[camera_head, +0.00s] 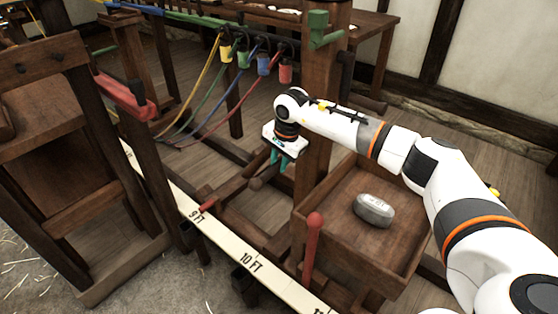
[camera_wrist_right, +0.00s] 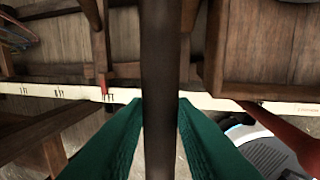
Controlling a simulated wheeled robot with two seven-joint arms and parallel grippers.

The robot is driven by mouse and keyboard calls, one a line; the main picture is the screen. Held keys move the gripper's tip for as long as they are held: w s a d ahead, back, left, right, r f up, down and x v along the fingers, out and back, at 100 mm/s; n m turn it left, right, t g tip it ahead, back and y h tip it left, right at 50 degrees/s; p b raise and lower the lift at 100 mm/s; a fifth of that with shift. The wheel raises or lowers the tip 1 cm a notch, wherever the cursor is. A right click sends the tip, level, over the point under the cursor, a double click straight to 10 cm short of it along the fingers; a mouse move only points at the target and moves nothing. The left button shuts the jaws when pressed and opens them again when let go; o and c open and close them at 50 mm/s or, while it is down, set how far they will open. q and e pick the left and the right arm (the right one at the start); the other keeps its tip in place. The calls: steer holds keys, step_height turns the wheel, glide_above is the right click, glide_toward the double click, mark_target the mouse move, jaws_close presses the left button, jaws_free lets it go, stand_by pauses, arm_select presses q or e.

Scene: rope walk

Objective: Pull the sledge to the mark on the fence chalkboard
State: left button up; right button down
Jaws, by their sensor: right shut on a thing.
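The sledge (camera_head: 345,172) is a dark wooden frame with a tray holding a grey weight (camera_head: 374,210). A wooden bar with a rounded end (camera_head: 256,183) lies low in front of its post. My right gripper (camera_head: 277,160) reaches down beside the post, its green fingers shut on the bar (camera_wrist_right: 160,70), which runs through the middle of the right wrist view. I see no chalkboard face with a readable mark. My left gripper is out of view.
A red-topped lever (camera_head: 312,240) stands at the tray's near corner. A wooden frame (camera_head: 60,150) stands at the left, and a table (camera_head: 375,25) at the back.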

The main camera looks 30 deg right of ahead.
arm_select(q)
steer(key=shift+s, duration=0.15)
arm_select(e)
steer(key=shift+w+a+r, duration=0.1)
steer(key=shift+w+r, duration=0.1)
steer(key=c, duration=1.3)
jaws_free()
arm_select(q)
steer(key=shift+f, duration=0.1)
arm_select(e)
steer(key=shift+o, duration=0.3)
steer(key=shift+f, duration=0.15)
